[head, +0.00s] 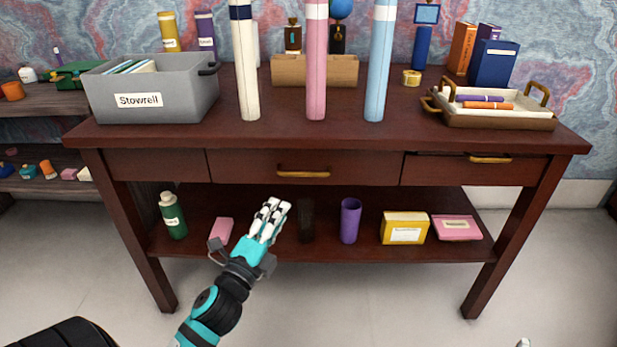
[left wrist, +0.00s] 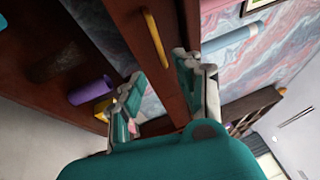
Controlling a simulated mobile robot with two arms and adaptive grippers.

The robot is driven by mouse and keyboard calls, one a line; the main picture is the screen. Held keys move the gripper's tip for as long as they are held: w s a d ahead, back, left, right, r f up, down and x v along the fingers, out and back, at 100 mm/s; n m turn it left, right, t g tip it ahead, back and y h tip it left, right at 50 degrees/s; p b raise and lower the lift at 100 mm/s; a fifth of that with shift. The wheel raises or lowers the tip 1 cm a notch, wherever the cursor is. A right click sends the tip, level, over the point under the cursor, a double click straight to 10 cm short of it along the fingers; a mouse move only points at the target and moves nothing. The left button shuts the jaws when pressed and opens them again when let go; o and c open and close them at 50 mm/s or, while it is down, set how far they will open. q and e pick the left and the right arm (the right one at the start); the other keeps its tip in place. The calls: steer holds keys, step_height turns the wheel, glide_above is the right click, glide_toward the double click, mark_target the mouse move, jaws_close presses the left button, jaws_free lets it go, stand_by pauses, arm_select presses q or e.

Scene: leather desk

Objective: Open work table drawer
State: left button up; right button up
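The dark red wooden work table (head: 240,138) has a wide middle drawer (head: 240,165) with a brass handle (head: 303,172). This drawer looks shut. A narrower right drawer (head: 430,172) has its own brass handle (head: 490,159) and a dark gap along its top edge. My left gripper (head: 274,212) is below and left of the middle handle, apart from it, with its fingers spread and empty. In the left wrist view, a brass handle (left wrist: 155,38) shows beyond my left gripper (left wrist: 163,95). A small pale tip at the head view's bottom right may be my right gripper (head: 523,343).
The tabletop holds a grey Stowrell bin (head: 190,95), tall cream, pink and blue cylinders, and a tray (head: 500,122) with markers. The lower shelf holds a green bottle (head: 172,215), a purple cup (head: 349,220) and boxes. The floor in front is clear.

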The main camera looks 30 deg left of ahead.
mark_target(304, 175)
arm_select(q)
steer(key=b+x, duration=0.1)
steer(key=x, duration=1.3)
steer(key=shift+f, duration=0.1)
arm_select(e)
steer(key=r+t, duration=0.2)
steer(key=r, duration=0.1)
steer(key=r+t+y, duration=0.1)
steer(key=r, duration=0.1)
steer(key=shift+s+a+r, duration=0.15)
steer(key=shift+s+a, duration=0.05)
steer(key=shift+a, duration=0.15)
arm_select(q)
jaws_close()
